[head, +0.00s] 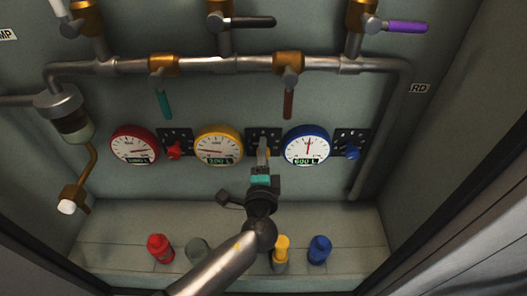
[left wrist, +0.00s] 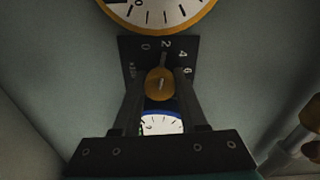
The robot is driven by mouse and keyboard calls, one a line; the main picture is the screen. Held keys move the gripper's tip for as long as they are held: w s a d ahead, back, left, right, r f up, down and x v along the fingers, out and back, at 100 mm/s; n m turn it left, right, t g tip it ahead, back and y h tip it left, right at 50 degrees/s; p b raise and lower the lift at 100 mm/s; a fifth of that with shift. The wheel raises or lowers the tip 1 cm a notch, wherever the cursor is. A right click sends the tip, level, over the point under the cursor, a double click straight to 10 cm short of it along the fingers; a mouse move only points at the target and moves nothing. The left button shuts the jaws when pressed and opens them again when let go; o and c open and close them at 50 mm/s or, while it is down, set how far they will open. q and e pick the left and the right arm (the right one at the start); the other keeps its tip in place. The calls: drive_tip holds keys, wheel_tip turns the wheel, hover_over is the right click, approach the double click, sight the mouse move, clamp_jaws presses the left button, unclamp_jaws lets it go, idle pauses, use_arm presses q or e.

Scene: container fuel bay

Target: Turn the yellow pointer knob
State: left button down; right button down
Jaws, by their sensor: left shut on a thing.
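The yellow pointer knob (left wrist: 160,84) sits on a dark plate (left wrist: 131,50) marked 0, 2, 4 and 6 in the left wrist view. Its narrow tip points up towards the 2. My left gripper (head: 263,150) is at this plate in the head view, between the yellow and blue gauges, and mostly hides the knob there. In the left wrist view its two fingers are on either side of the knob, shut on it. The yellow gauge (head: 218,145) is just left of the gripper; its needle points left. My right gripper is not in view.
A red knob (head: 174,150) and a blue knob (head: 352,152) sit on neighbouring plates beside the red gauge (head: 134,145) and blue gauge (head: 307,145). Pipes with valve handles run above. Red, yellow and blue pieces (head: 319,249) stand on the ledge below, around my arm.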

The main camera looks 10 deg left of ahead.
use_arm(q)
drive_tip(key=shift+c, duration=2.3)
unclamp_jaws()
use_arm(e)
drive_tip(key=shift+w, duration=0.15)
use_arm(q)
drive_tip(key=s+d, duration=0.2)
drive_tip(key=s, duration=1.3)
drive_tip(key=shift+d+r+p, duration=0.2)
drive_tip(key=shift+d+p, duration=0.05)
drive_tip(key=shift+p, duration=0.2)
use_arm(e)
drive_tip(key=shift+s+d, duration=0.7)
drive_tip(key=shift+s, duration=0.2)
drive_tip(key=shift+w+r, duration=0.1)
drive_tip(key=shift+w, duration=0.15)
